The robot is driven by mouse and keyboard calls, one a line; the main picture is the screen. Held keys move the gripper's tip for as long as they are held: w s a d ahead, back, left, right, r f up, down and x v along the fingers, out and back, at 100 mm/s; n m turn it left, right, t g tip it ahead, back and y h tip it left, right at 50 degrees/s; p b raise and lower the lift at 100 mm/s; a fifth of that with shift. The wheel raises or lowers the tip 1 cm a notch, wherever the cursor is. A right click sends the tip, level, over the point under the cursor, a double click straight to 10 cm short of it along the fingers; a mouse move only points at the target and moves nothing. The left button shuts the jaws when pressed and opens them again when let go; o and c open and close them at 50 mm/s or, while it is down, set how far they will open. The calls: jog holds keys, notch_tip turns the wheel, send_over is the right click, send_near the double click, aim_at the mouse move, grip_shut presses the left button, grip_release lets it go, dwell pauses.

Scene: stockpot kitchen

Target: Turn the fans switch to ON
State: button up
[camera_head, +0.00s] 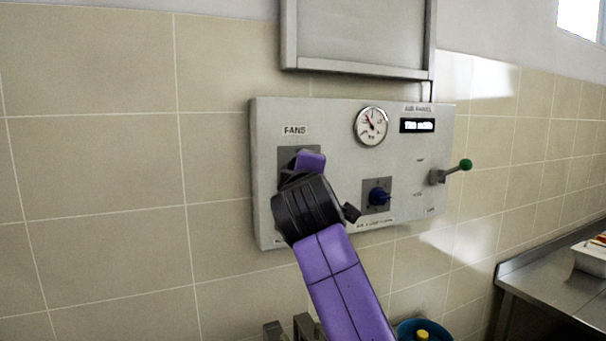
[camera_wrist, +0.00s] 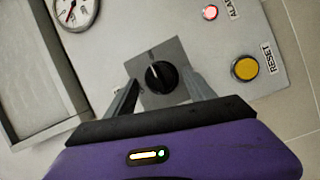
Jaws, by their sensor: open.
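The fans switch (camera_wrist: 160,77) is a black round knob with a pale mark on a grey square plate (camera_wrist: 170,53). In the wrist view it sits between the two fingers of my gripper (camera_wrist: 158,92), which is open. The fingers stand on either side of the knob, and I cannot tell whether they touch it. In the head view the FANS label (camera_head: 295,131) shows above the switch plate (camera_head: 284,160). My wrist and purple hand cover the knob and the fingers there. The ON and OFF marks cannot be read.
The wrist view shows a lit red alarm light (camera_wrist: 210,12) and a yellow reset button (camera_wrist: 245,68). A metal counter (camera_head: 555,278) stands right.

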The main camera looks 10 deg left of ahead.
jog(key=b+v, duration=0.2)
jog(key=v, duration=0.5)
jog(key=shift+s+b, duration=0.3)
